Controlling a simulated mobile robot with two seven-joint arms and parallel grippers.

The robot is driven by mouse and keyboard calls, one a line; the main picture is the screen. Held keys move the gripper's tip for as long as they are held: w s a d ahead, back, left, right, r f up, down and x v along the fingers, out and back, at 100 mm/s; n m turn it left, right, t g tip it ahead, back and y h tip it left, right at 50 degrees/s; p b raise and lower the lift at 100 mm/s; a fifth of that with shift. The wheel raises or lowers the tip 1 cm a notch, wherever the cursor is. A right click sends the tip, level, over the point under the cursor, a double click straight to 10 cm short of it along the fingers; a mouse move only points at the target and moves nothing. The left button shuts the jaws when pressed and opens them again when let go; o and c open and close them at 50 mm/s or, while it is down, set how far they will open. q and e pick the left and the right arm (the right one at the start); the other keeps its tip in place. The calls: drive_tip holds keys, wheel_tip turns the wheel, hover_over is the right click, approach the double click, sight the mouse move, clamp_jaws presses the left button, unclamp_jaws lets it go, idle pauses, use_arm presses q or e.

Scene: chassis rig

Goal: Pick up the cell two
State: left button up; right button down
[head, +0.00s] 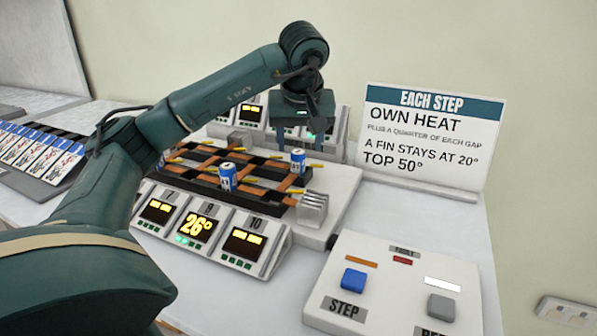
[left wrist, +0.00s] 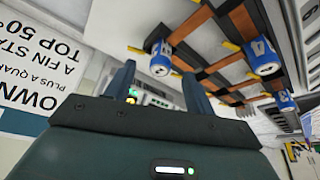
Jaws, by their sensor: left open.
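Several blue and white can-shaped cells stand on the orange and black lattice of the chassis (head: 262,190). One cell (head: 228,177) stands near the middle and another cell (head: 297,161) at the right; a third, at the left, is partly behind my arm. My right gripper is out of view.
Finned metal blocks (head: 312,211) sit on the chassis. Display units (head: 195,226) line its front, one reading 26°. A button panel (head: 395,285) stands front right, a sign (head: 430,140) behind, and a card rack (head: 45,160) at left.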

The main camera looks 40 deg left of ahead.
sight(298, 153)
use_arm(q)
drive_tip(key=shift+a+b+x, duration=0.2)
drive_tip(key=shift+b+x, duration=0.05)
drive_tip(key=shift+x, duration=1.25)
drive_tip(key=shift+a+b+x, duration=0.2)
drive_tip(key=shift+b+x, duration=0.05)
drive_tip(key=shift+x, duration=1.25)
drive_tip(key=shift+w+r, duration=0.15)
drive_tip(key=shift+w, duration=0.05)
drive_tip(key=shift+c, duration=0.3)
drive_tip(key=c, duration=1.1)
